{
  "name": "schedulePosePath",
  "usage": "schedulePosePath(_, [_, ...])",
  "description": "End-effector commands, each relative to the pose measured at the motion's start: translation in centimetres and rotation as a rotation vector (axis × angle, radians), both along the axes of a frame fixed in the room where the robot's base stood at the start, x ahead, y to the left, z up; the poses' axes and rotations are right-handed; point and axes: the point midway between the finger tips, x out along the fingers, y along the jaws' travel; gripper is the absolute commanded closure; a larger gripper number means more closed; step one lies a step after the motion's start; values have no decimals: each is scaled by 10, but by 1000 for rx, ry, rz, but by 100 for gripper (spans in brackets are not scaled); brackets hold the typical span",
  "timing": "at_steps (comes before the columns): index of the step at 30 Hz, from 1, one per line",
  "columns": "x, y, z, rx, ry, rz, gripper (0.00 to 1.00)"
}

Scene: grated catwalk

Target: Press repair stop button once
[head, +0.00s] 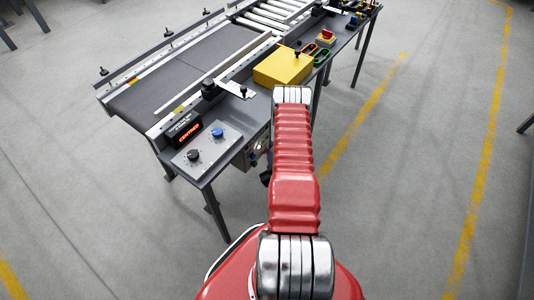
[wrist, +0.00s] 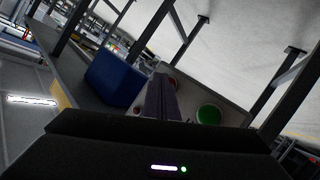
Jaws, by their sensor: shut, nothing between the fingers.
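In the wrist view a pale panel holds a large green button (wrist: 208,117) and small red parts, one red part (wrist: 137,109) at its left and another red part (wrist: 170,82) near its top. No label on them is readable, so I cannot tell which is the repair stop button. My gripper (wrist: 163,84) is shut and empty, its dark fingers pointing at the panel and hiding part of it. Contact cannot be told. In the head view a small control box (head: 257,150) with buttons hangs under the bench's front edge; my arm hides my gripper there.
A conveyor (head: 185,70) runs along the bench. A plate with a black knob (head: 193,155) and a blue knob (head: 217,132) sits at the near end. A yellow box (head: 283,66) and a red-topped switch (head: 327,36) stand farther right.

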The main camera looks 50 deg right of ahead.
Motion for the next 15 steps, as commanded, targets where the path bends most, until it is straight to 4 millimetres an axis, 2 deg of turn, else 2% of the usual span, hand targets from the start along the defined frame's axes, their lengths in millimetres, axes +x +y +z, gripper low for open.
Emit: schedulePosePath(15, [-21, -2, 0, 1, 0, -2, 100])
